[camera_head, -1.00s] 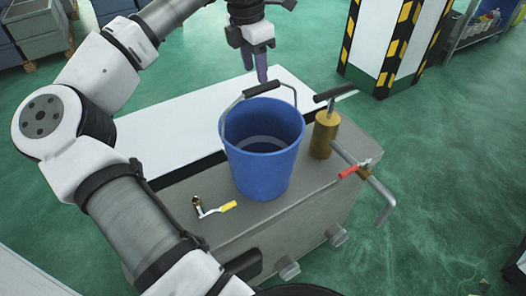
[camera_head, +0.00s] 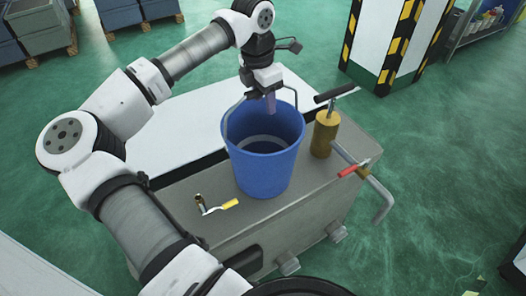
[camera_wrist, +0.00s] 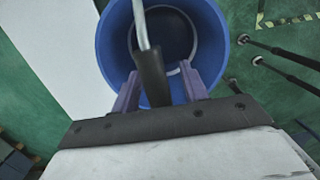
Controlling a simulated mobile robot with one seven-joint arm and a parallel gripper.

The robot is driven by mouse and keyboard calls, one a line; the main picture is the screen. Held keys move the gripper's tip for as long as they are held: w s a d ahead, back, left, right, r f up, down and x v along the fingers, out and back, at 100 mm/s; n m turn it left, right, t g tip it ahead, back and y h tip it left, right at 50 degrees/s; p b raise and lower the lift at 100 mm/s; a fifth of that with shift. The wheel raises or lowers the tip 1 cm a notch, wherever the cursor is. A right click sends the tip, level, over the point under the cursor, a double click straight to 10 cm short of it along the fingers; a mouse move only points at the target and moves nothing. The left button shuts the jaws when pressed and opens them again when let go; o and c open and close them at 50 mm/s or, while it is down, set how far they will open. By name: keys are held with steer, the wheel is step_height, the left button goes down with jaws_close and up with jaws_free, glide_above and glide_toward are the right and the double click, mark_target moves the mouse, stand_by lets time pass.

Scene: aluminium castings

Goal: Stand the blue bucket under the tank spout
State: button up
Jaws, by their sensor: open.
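The blue bucket (camera_head: 264,165) stands upright and open on top of the grey tank (camera_head: 225,235). Its wire handle is raised, and the black grip (camera_wrist: 151,78) shows in the wrist view. My gripper (camera_head: 271,104) is over the bucket's far rim at the handle. In the wrist view its purple fingers (camera_wrist: 160,88) are apart, one on each side of the black grip, with gaps visible. The tank spout (camera_head: 384,205) is a bent pipe sticking out past the tank's right side, with a red lever (camera_head: 354,169). In the head view my gripper hides the black grip.
A brass pump (camera_head: 324,135) with a black T-handle stands right of the bucket. A white surface (camera_head: 185,140) is behind the tank. A striped pillar (camera_head: 390,45) stands farther back. The green floor right of the spout is clear.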

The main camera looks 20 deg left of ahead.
steer(key=shift+f+b, duration=0.25)
steer(key=shift+b, duration=0.1)
stand_by(0.5)
jaws_close()
stand_by(1.2)
